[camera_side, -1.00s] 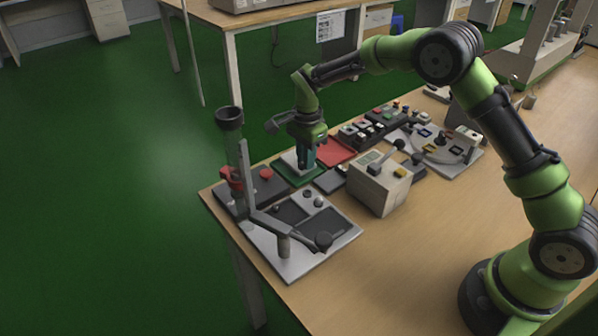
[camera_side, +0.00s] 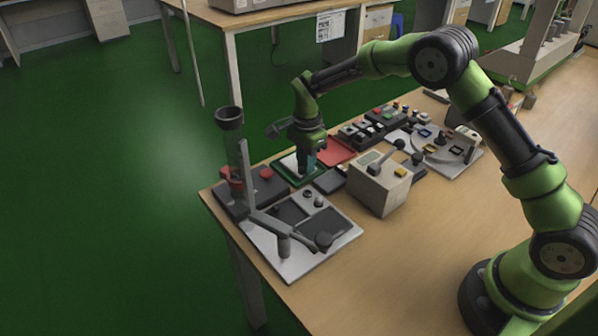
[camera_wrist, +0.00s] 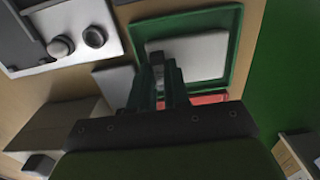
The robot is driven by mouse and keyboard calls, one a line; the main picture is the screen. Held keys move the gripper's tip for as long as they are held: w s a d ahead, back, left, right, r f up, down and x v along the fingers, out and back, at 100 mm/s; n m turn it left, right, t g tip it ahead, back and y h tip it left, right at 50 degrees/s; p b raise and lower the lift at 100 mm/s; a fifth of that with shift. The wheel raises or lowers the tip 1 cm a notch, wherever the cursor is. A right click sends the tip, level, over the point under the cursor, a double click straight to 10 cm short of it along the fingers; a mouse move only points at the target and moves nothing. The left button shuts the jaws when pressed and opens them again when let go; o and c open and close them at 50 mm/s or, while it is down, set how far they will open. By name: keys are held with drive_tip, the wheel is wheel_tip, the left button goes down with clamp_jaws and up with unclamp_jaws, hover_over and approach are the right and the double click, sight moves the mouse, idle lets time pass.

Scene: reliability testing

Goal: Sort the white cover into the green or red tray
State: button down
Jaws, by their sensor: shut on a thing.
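The white cover (camera_wrist: 205,56) is a pale flat plate. In the wrist view it lies within the outline of the green tray (camera_wrist: 236,30). In the side view the cover (camera_side: 289,161) shows beside my fingers, at the green tray (camera_side: 297,184). My gripper (camera_side: 304,170) points down over this tray and is shut on the cover. In the wrist view the fingers (camera_wrist: 160,68) hide the cover's near left edge. I cannot tell whether the cover touches the tray floor. The red tray (camera_side: 337,152) lies just right of the green tray and looks empty where visible.
A beige box with a lever (camera_side: 378,188) stands right of the trays. A fixture with an upright tube (camera_side: 230,118) stands to the left at the table edge. Several small parts sit in dark holders (camera_side: 375,122) behind. Bare wood (camera_side: 440,230) lies in front of my arm.

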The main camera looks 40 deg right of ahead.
drive_tip(key=c, duration=1)
unclamp_jaws()
drive_tip(key=shift+r, duration=3)
